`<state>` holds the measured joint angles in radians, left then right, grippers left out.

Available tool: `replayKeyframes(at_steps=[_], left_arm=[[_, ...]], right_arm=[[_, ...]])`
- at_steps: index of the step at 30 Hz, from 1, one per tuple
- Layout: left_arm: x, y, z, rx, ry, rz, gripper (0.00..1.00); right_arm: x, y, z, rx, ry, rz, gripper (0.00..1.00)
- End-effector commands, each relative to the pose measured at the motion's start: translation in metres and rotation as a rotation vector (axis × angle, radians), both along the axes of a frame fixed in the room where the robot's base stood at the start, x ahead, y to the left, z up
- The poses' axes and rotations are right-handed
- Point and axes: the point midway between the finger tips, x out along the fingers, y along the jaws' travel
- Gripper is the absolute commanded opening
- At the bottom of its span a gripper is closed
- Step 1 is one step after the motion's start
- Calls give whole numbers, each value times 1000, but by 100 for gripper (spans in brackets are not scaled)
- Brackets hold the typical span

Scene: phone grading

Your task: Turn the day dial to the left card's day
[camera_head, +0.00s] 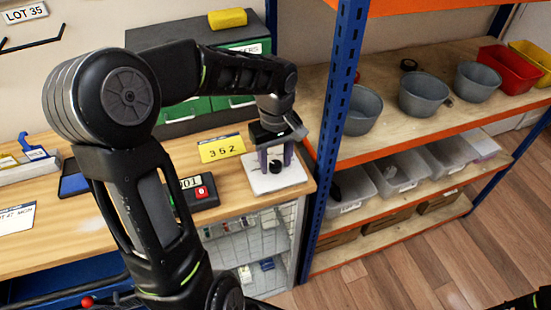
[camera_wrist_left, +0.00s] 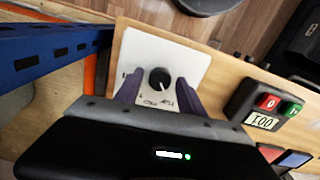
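The day dial is a black round knob (camera_head: 275,167) on a white plate (camera_head: 262,186) at the bench's right end. In the left wrist view the knob (camera_wrist_left: 160,78) has a pale pointer mark, and the plate (camera_wrist_left: 172,50) has small printed labels, too blurred to read. My left gripper (camera_head: 276,157) is over the plate. Its fingers are apart, one on each side of the knob, with visible gaps in the left wrist view (camera_wrist_left: 159,92). A white card (camera_head: 15,219) lies at the far left; its text seems to end in MON.
A box with a display and a red button (camera_head: 200,192) stands left of the plate. A yellow card reading 352 (camera_head: 222,149) stands behind. A blue rack post (camera_head: 341,120) rises close to the right, beside shelves with grey bowls (camera_head: 424,95).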

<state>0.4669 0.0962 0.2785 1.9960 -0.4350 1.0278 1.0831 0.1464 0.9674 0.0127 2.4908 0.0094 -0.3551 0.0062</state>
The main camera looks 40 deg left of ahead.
Motion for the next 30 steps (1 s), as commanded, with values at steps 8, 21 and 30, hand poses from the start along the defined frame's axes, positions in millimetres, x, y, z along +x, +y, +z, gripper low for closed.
replayKeyframes(at_steps=[8, 21, 30], left_arm=[[0, 0, 0, 0, 0, 0, 23], [0, 0, 1, 0, -1, 0, 0], [0, 0, 0, 0, -1, -31, 0]], right_arm=[[0, 0, 0, 0, 0, 0, 48], [0, 0, 0, 0, 0, 0, 48], [0, 0, -1, 0, 0, 0, 48]])
